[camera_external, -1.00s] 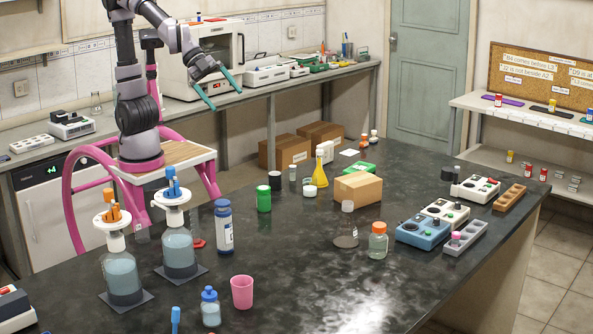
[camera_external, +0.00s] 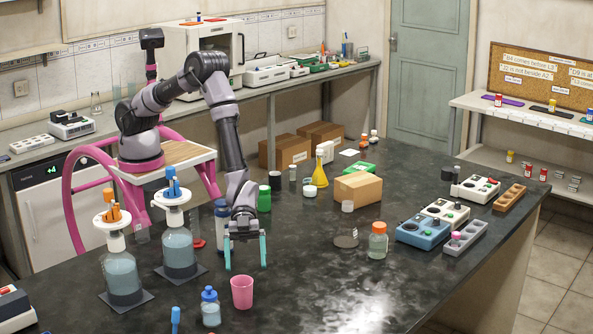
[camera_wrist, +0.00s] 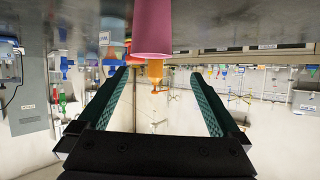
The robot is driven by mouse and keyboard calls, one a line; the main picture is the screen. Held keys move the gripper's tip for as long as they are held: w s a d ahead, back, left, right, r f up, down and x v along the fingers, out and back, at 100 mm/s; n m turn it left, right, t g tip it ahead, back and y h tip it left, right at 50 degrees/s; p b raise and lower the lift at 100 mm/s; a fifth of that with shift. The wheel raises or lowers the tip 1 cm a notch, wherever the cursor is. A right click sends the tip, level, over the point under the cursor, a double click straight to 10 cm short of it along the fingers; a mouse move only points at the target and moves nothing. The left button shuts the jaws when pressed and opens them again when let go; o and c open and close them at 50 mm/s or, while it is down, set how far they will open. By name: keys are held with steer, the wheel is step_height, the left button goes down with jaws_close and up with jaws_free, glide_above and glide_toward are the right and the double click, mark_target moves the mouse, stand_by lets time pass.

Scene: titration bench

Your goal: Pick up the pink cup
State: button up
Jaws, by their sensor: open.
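My gripper (camera_external: 246,268) is open and empty, with teal fingers pointing down. In the external view its fingertips appear just behind and above the cup, apart from it. In the wrist view, which looks upside down, the pink cup (camera_wrist: 152,35) shows at the top middle, beyond and between the open fingers of my gripper (camera_wrist: 165,75).
A small blue-capped bottle (camera_external: 210,307) stands just left of the cup. Two dispenser bottles (camera_external: 122,270) (camera_external: 179,250) stand further left. The bench (camera_external: 320,290) right of the cup is clear.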

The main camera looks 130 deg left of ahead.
mark_target(242, 292)
steer(key=shift+s+d+f+h, duration=0.15)
steer(key=shift+d+f, duration=0.1)
steer(key=shift+f, duration=0.35)
steer(key=shift+d+f+h, duration=0.15)
steer(key=shift+d+f, duration=0.1)
steer(key=shift+f, duration=0.35)
steer(key=shift+d+f, duration=0.15)
steer(key=shift+d, duration=0.05)
steer(key=x, duration=0.7)
steer(key=shift+f, duration=0.2)
steer(key=c, duration=1.3)
